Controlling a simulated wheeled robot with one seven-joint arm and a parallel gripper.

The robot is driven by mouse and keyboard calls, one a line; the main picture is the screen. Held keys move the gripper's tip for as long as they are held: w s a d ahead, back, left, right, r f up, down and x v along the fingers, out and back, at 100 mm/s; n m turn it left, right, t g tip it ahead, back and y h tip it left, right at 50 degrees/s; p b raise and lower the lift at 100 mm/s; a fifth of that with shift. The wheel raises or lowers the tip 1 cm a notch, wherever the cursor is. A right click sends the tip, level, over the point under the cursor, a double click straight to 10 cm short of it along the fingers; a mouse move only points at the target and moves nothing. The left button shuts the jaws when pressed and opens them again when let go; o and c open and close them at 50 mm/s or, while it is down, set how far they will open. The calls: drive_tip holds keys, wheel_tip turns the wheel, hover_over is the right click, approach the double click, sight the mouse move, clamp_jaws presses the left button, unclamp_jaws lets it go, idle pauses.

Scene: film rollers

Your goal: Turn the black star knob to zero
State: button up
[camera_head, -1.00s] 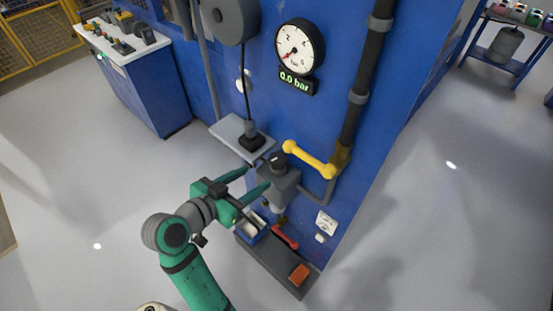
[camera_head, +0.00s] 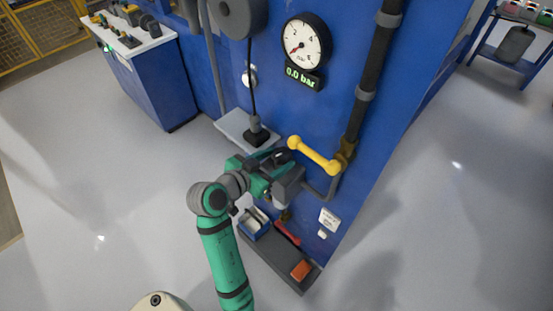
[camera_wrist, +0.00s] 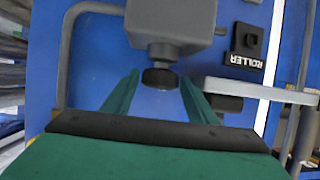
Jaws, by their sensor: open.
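The black knob (camera_wrist: 159,78) sits on the end of a grey valve body (camera_wrist: 170,25). In the wrist view it lies between the two green fingers of my gripper (camera_wrist: 160,74). The fingers are open, one on each side, with visible gaps. In the head view the knob (camera_head: 283,157) is partly hidden by my gripper (camera_head: 276,166), and the grey valve body (camera_head: 289,186) shows beside it. The knob's star shape and any marks cannot be made out. The round gauge (camera_head: 306,45) has its red needle at lower left, and its display (camera_head: 300,80) reads 0.0 bar.
A yellow handle (camera_head: 315,155) and pipe stand close right of the valve. A grey shelf (camera_head: 232,124) with a black device (camera_head: 257,136) is to the left. Below is a dark tray (camera_head: 270,262) with a blue bin (camera_head: 256,229), red tool (camera_head: 288,233) and orange block (camera_head: 300,269).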

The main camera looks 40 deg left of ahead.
drive_tip(key=shift+w, duration=0.1)
drive_tip(key=c, duration=0.8)
drive_tip(key=shift+w+d+f+n+y, duration=0.1)
drive_tip(key=shift+d+n+y, duration=0.15)
drive_tip(key=shift+n+y, duration=0.4)
drive_tip(key=shift+w+d+n+y, duration=0.1)
drive_tip(key=shift+d+n+y, duration=0.1)
drive_tip(key=shift+n+y, duration=0.45)
drive_tip(key=shift+s+a+n+g+y, duration=0.15)
drive_tip(key=shift+n+g+y, duration=0.15)
drive_tip(key=shift+y, duration=0.2)
drive_tip(key=o, duration=0.8)
drive_tip(key=shift+d, duration=0.2)
